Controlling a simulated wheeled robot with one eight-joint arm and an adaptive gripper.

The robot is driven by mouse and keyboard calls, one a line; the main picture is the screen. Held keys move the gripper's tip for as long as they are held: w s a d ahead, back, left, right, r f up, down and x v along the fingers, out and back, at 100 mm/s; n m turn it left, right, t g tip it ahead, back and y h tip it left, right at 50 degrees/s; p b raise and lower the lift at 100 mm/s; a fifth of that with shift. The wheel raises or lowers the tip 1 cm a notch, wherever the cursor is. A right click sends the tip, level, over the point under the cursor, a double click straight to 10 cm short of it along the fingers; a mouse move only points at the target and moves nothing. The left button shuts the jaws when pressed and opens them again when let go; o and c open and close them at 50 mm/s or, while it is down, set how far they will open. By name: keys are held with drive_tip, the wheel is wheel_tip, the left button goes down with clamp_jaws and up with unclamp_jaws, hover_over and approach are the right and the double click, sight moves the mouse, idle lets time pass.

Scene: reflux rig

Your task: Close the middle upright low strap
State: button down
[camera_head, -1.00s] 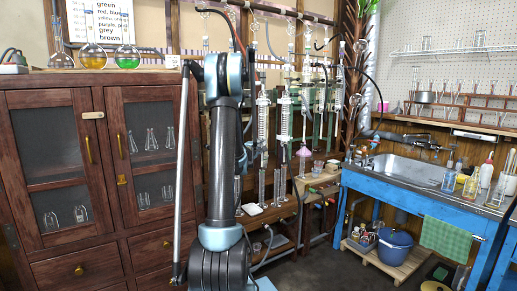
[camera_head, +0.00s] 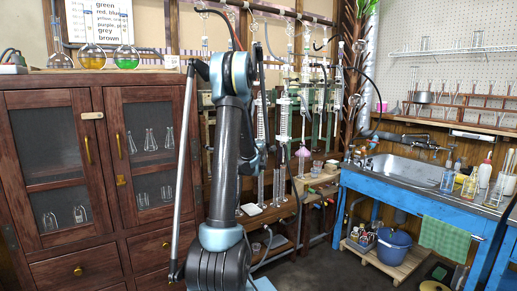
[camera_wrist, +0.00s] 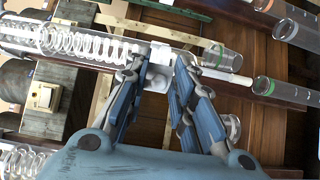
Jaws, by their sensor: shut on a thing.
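In the wrist view, the blue fingers of my gripper (camera_wrist: 160,72) reach up to a small white strap piece (camera_wrist: 158,54) on the glass column. The fingertips stand on either side of the white piece and are shut on it. The strap sits where the coiled glass condenser (camera_wrist: 70,42) passes into a narrower glass end with a green rim (camera_wrist: 214,54). I cannot tell whether the strap is fastened. In the head view my arm hides the gripper and the strap. Upright glass columns (camera_head: 283,118) stand just right of the arm.
A second coiled glass piece (camera_wrist: 22,162) lies close at the lower left of the wrist view, and green-rimmed glass (camera_wrist: 264,86) is at the right. The wooden cabinet (camera_head: 95,92) is left of my arm. The blue sink bench (camera_head: 400,200) stands right.

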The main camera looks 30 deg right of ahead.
drive_tip(key=w+d+n+t+y, duration=0.1)
drive_tip(key=d+n+t+y, duration=0.1)
drive_tip(key=d+n+y, duration=0.4)
drive_tip(key=shift+w+n+t+y, duration=0.35)
drive_tip(key=shift+n+y, duration=2.25)
drive_tip(key=shift+y, duration=2.7)
drive_tip(key=shift+a, duration=0.1)
drive_tip(key=c, duration=1.6)
unclamp_jaws()
drive_tip(key=shift+w+f, duration=0.1)
drive_tip(key=shift+w, duration=0.05)
drive_tip(key=shift+c, duration=0.2)
drive_tip(key=v, duration=1.2)
